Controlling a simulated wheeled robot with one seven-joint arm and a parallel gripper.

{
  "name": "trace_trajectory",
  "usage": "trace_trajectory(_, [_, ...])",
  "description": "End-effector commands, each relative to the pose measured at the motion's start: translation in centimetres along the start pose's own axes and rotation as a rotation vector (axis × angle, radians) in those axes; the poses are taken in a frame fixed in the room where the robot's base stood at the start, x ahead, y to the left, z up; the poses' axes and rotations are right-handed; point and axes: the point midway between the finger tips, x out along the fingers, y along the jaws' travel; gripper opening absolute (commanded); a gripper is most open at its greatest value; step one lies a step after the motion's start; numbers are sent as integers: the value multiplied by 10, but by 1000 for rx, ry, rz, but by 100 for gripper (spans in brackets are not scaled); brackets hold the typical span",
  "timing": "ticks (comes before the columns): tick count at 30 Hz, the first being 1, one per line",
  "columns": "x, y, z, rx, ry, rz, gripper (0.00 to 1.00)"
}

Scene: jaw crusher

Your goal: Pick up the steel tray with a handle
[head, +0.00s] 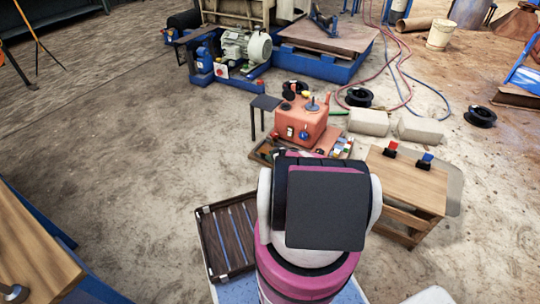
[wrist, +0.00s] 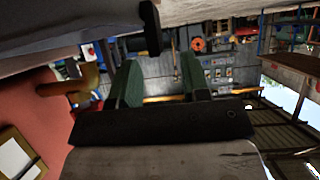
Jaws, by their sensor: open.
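My gripper (wrist: 158,62) shows in the wrist view with two green-padded fingers apart and nothing between them. In the head view it is hidden behind my own arm. I cannot tell which of these is the steel tray with a handle.
A wooden table (head: 408,185) with red and blue-topped items stands right of my arm. A workbench (head: 25,250) is at lower left. Pale blocks (head: 368,122), black reels (head: 480,116) and hoses lie beyond.

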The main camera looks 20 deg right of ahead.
Motion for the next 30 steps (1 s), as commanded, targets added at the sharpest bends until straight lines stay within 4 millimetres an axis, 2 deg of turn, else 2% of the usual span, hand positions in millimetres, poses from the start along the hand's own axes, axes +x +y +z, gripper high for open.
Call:
trace_trajectory(5, [14,2,-2,0,0,0,43])
trace_trajectory(13, [50,5,-4,0,0,-1,43])
trace_trajectory(20, [52,4,-5,0,0,0,43])
trace_trajectory(21, [52,4,-5,0,0,0,39])
trace_trajectory(23, [52,4,-5,0,0,0,20])
trace_trajectory(24, [52,4,-5,0,0,0,7])
trace_trajectory(25, [52,4,-5,0,0,0,0])
trace_trajectory(30, [52,4,-6,0,0,0,0])
